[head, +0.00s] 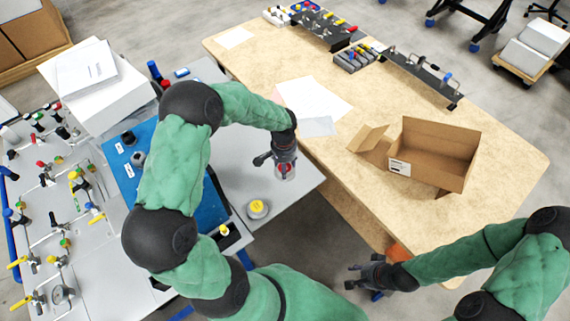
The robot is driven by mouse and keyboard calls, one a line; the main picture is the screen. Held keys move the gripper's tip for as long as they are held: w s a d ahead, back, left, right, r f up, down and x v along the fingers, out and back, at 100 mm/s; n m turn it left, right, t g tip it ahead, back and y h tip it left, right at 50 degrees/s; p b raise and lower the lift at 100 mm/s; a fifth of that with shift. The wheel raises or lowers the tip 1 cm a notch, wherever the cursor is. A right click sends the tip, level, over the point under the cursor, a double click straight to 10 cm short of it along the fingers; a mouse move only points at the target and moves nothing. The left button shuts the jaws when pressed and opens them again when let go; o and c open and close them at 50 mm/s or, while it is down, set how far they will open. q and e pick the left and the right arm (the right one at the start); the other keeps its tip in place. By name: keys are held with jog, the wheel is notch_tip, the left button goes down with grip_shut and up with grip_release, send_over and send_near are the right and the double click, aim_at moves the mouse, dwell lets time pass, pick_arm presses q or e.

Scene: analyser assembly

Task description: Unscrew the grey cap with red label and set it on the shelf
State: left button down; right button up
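My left gripper (278,166) hangs over the light grey shelf (235,150), near its right end. A small grey piece with red on it, which looks like the grey cap with red label (286,172), shows between its fingers. The fingers partly hide it, and I cannot tell whether it touches the shelf. My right gripper (354,276) is at the lower middle, empty, with its fingers apart, away from the shelf and cap. My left arm hides part of the blue panel (122,170).
A yellow-topped cap (257,208) sits on the shelf below the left gripper. Dark and grey fittings (138,158) stand on the blue panel. A wooden table (380,210) at the right holds an open cardboard box (435,150) and papers (312,100). Pipes and valves fill the far left.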

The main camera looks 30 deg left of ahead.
pick_arm(q)
jog(key=shift+f+b, duration=1.75)
jog(key=shift+f, duration=0.95)
jog(key=shift+f+b, duration=1.5)
jog(key=shift+f, duration=0.3)
jog(key=shift+f+b, duration=0.7)
jog(key=shift+f, duration=0.1)
jog(key=shift+c, duration=1.9)
grip_release()
jog(key=shift+r, duration=0.1)
jog(key=shift+r+p, duration=2.35)
jog(key=shift+r, duration=1.1)
